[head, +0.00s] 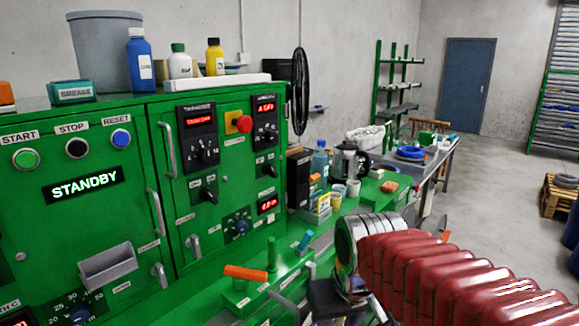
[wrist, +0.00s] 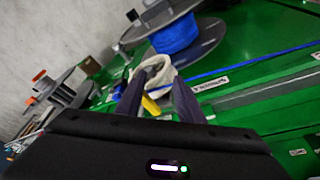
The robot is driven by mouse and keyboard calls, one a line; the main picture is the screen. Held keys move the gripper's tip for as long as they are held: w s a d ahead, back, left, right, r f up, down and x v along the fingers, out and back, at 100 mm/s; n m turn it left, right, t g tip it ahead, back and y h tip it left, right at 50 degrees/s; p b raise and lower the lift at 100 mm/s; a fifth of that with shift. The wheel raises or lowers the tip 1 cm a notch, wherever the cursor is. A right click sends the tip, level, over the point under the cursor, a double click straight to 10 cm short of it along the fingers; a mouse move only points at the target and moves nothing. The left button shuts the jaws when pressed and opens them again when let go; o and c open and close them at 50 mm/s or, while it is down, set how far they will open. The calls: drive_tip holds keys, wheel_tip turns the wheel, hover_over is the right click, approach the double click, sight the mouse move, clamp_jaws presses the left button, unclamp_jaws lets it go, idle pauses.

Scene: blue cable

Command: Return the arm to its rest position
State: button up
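My arm, in a red ribbed sleeve, reaches in from the lower right in the head view, over the green bench. My gripper shows in the wrist view (wrist: 159,80), its two dark fingers apart with a gap between them. No object is clearly held. A beige rounded thing (wrist: 155,70) and a yellow piece (wrist: 151,104) show between and beyond the fingers; I cannot tell if they touch. A spool of blue cable (wrist: 176,36) lies beyond, and a blue cable (wrist: 262,62) runs right across the green surface. In the head view, the gripper's fingers cannot be made out.
A green control cabinet (head: 82,225) with a STANDBY display stands at left. A coffee pot (head: 348,162), cups and bottles stand on the bench behind my wrist. An orange-handled lever (head: 246,272) rises at the front. Open floor (head: 500,185) lies to the right.

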drive_tip(key=s+d+m+t, duration=0.2)
drive_tip(key=s+d, duration=0.5)
drive_tip(key=s, duration=0.3)
drive_tip(key=shift+s+f+h, duration=0.2)
drive_tip(key=shift+f+h, duration=0.1)
drive_tip(key=shift+f, duration=0.1)
